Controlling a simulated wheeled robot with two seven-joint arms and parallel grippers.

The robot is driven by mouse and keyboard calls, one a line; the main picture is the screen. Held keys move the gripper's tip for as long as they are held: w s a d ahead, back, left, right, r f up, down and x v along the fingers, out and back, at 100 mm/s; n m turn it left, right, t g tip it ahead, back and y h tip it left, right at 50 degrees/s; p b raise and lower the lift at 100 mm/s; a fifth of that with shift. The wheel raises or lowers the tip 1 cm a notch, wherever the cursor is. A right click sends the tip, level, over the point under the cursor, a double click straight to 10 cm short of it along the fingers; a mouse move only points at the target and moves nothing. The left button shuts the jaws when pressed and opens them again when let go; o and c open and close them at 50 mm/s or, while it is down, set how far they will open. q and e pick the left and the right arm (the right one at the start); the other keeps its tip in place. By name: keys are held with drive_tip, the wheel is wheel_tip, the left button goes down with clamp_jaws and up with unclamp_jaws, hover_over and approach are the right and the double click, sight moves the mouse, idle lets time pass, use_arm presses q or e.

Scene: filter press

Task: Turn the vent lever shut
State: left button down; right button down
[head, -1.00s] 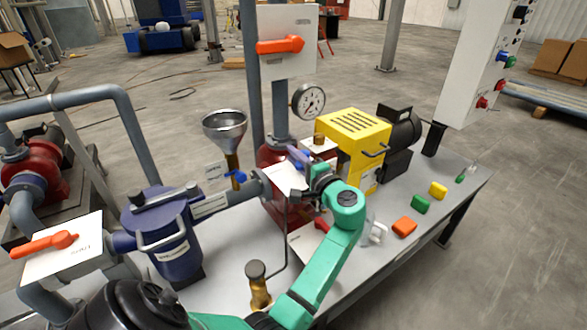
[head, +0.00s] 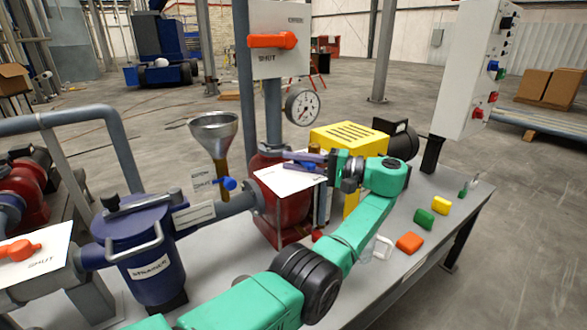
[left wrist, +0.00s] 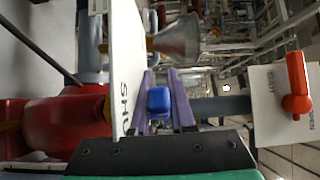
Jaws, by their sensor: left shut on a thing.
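The vent lever (left wrist: 159,100) shows in the left wrist view as a blue handle end between my purple fingers. A white plate (left wrist: 127,65) with the word SHUT stands beside it; the same plate (head: 278,182) shows above the red housing in the head view. My left gripper (head: 290,160) points left over that plate, and it also shows in the left wrist view (left wrist: 160,78). Its fingers are shut on the blue lever. The lever's pivot is hidden, so its exact angle cannot be told. My right gripper is not in view.
A funnel (head: 213,130) with a blue valve handle (head: 230,184) stands to the left. A gauge (head: 302,107) and an orange lever (head: 272,41) on a board are behind. A yellow box (head: 350,137) is close behind my wrist. Coloured blocks (head: 410,242) lie on the bench at right.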

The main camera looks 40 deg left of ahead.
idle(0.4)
use_arm(q)
drive_tip(key=c, duration=0.8)
unclamp_jaws()
drive_tip(key=shift+g, duration=0.3)
drive_tip(key=shift+o, duration=0.2)
